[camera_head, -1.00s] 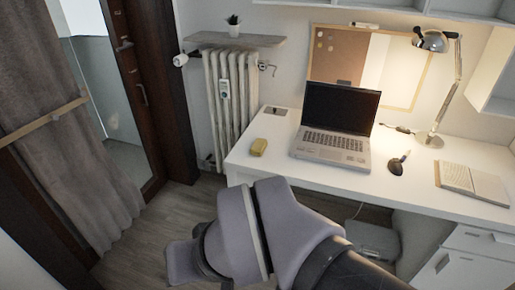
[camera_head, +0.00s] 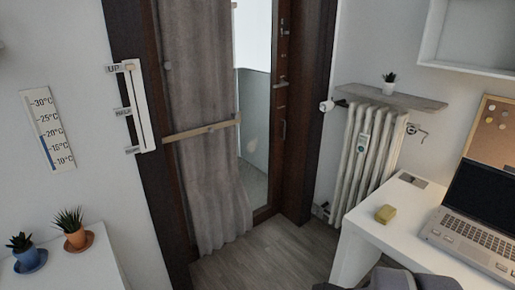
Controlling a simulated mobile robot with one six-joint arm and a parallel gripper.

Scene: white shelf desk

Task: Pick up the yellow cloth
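Part of my arm shows at the bottom edge, in front of the desk. My gripper itself is not in view.
An open laptop (camera_head: 474,222) stands on the desk at right. A radiator (camera_head: 368,150) under a small shelf is behind the desk. A curtained door (camera_head: 205,150) stands in the middle. A white surface with two potted plants (camera_head: 75,230) is at left. Floor between is clear.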

